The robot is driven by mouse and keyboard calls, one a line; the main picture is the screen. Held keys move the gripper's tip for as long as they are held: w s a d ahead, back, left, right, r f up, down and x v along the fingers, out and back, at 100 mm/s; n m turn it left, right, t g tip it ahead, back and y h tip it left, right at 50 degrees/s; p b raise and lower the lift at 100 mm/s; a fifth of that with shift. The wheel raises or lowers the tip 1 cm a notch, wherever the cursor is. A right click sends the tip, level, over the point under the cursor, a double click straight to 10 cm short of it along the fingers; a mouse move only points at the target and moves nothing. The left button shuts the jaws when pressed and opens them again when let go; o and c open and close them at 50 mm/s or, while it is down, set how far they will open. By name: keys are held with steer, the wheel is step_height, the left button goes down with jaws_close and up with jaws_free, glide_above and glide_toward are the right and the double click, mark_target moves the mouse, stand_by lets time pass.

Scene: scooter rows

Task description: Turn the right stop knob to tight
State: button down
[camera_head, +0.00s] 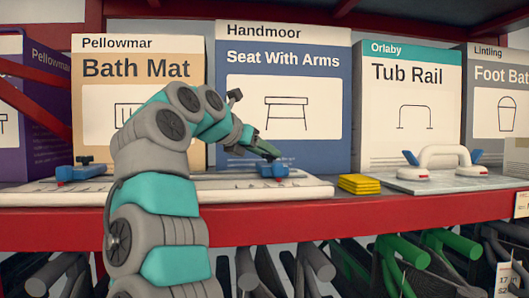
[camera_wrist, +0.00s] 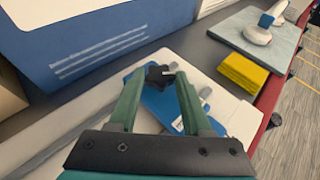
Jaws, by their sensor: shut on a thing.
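The right stop is a blue block (camera_head: 272,171) on a long white board (camera_head: 300,188); it also shows in the wrist view (camera_wrist: 160,108). Its dark lobed knob (camera_wrist: 158,76) sits on top, with a small pale mark at its edge. My gripper (camera_head: 268,153) reaches down to the stop from the upper left. In the wrist view my green fingers (camera_wrist: 160,80) stand on either side of the knob and are shut on it. The lettering near the stop is too small to read. The left stop (camera_head: 80,173), also blue with a dark knob, sits at the board's left end.
A yellow stack (camera_head: 360,184) lies just right of the board. A white tub rail (camera_head: 442,160) stands on a grey slab further right. Tall boxes, including the blue Seat With Arms box (camera_head: 283,95), stand close behind. The red shelf edge (camera_head: 350,213) runs along the front.

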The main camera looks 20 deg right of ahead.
steer(key=shift+a+r, duration=0.1)
steer(key=shift+r, duration=0.05)
stand_by(0.5)
steer(key=shift+c, duration=1.7)
jaws_free()
